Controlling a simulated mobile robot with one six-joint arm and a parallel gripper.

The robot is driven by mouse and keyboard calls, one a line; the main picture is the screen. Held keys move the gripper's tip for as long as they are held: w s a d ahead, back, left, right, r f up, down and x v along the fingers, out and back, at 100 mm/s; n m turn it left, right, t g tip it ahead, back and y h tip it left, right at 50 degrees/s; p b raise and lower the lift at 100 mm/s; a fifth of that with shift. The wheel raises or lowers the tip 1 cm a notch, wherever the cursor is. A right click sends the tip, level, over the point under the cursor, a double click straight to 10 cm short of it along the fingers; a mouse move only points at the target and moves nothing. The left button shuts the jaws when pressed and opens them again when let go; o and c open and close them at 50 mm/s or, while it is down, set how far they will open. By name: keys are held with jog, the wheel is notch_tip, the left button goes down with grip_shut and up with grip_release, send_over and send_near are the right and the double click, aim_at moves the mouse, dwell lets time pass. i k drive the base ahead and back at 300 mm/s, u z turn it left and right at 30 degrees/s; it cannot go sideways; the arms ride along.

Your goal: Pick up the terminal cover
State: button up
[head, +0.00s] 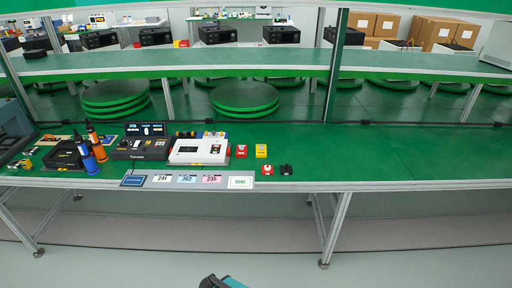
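A small black piece (286,170) lies on the green bench near its front edge, just right of a small red and white block (267,170). It may be the terminal cover, but it is too small to tell for sure. A white device (198,150) with a dark window sits behind and to the left of it on the bench. Part of my arm, dark and teal, shows at the bottom edge, well in front of and below the bench. My gripper's fingers are not seen.
Red (241,151) and yellow (261,151) blocks stand right of the white device. A black display unit (140,146), orange and blue bottles (98,150) and number cards (187,179) are left. The right of the bench (400,158) is clear. Round green turntables (245,97) stand behind.

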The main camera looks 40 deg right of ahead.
aim_at(260, 154)
jog(key=i, duration=1.05)
jog(key=u, duration=0.4)
